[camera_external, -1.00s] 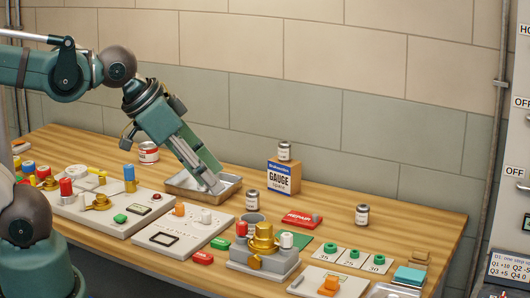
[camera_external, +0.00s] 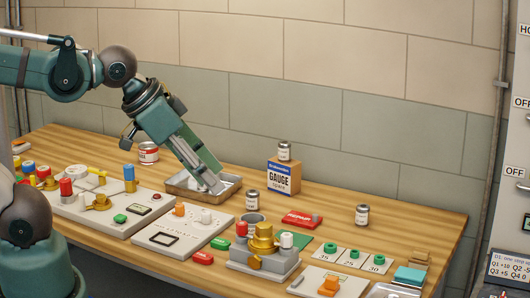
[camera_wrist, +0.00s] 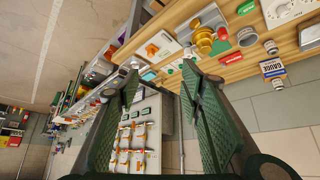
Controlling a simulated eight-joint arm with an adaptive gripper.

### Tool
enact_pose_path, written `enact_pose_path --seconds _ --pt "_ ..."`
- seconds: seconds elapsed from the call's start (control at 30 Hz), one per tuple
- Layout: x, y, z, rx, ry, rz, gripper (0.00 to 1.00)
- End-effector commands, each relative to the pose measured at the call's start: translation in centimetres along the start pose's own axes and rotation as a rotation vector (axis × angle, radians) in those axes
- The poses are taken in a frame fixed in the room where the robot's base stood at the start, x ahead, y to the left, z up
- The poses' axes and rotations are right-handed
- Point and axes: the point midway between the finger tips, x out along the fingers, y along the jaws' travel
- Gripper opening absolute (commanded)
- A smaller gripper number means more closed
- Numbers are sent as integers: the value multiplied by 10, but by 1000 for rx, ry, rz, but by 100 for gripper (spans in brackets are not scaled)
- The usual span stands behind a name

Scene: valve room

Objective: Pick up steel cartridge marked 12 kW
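Three small steel cartridges with pale labels are in the external view; their markings are too small to read, so I cannot tell which is 12 kW. One cartridge (camera_external: 253,200) stands on the bench right of the metal tray. Another cartridge (camera_external: 284,151) stands on top of the gauge box. A third cartridge (camera_external: 362,214) stands farther right on the bench. My gripper (camera_external: 214,184) points down over the metal tray, left of all three. In the wrist view my gripper (camera_wrist: 160,82) has its fingers apart with nothing between them.
The metal tray (camera_external: 178,193) lies under my gripper. The gauge box (camera_external: 283,178) stands behind the nearest cartridge, and a grey cup (camera_external: 252,219) is in front. Bare bench surrounds the right cartridge.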

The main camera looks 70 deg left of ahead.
Motion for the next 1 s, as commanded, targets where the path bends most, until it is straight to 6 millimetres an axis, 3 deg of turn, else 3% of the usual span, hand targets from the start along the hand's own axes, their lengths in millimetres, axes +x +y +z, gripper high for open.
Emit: enact_pose_path --seconds 1.0 --pt "0 -2 -7 -19 -7 -3 41"
